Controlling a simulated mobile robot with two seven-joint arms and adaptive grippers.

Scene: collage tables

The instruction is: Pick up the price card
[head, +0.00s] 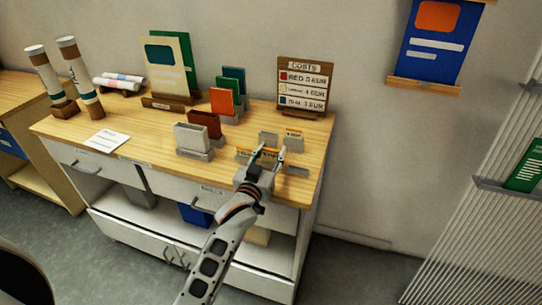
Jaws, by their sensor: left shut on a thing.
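A wooden costs board (304,84) with red, cream and blue rows stands at the back right. My right gripper is not in view.
Grey holders with a white card (192,138), a brown card (204,124) and an orange card (222,101) stand left of the gripper. A white sheet (107,140) lies at the front left. A ribbed rack (480,220) stands at the right.

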